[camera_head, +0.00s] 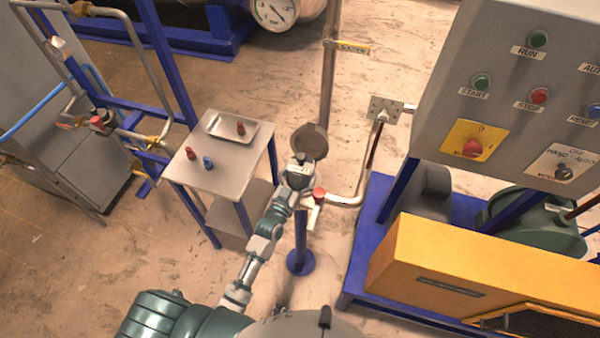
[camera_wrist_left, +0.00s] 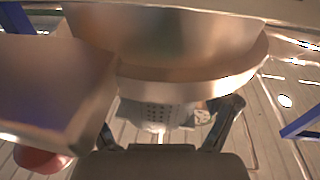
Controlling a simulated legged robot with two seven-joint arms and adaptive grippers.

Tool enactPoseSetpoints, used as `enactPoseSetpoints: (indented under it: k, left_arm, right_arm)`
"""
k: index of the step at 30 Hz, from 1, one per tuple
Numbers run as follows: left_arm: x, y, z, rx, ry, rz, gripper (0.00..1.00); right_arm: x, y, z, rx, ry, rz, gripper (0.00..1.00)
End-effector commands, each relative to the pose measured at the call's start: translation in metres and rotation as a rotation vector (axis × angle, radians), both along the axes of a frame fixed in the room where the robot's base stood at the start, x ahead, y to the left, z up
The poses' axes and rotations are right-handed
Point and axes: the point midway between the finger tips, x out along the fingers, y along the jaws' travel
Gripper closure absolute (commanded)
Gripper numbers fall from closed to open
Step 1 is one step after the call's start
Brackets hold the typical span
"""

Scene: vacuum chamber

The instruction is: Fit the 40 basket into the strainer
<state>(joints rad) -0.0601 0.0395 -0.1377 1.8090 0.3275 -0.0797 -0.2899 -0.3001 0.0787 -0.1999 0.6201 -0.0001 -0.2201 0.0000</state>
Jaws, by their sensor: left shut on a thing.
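My left gripper (camera_head: 301,166) is at the strainer (camera_head: 311,140), a round grey-brown metal body on the upright pipe stand. In the left wrist view, a pale perforated basket (camera_wrist_left: 157,112) sits between the two fingers of my left gripper (camera_wrist_left: 170,118), which is shut on it. The strainer's broad round rim (camera_wrist_left: 190,88) fills the upper part of that view, close to the basket. How far the basket is inside the strainer cannot be told, and its number does not show. In the head view my gripper hides the basket. My right gripper is not in view.
A small table (camera_head: 222,172) at left bears a tray (camera_head: 222,130) with a brown-topped piece, plus a red piece (camera_head: 190,153) and a blue piece (camera_head: 208,162). A red valve knob (camera_head: 319,194) is close to my gripper. A control panel (camera_head: 510,90) and yellow box (camera_head: 480,268) stand right.

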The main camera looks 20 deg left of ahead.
Motion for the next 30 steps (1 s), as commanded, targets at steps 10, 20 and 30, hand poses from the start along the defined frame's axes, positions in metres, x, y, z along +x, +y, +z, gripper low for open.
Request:
enactPoseSetpoints:
  k: [10,20,30]
  left_arm:
    - [0.000,0.000,-0.009,0.000,-0.001,0.000,0.79]
    - [0.000,0.000,-0.015,0.000,-0.001,0.000,0.02]
    - [-0.001,0.000,-0.018,0.001,0.006,-0.001,0.00]
  right_arm:
    - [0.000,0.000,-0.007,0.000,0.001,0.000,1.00]
    - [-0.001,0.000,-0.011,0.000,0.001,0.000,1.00]
    - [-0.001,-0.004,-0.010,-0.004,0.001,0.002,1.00]
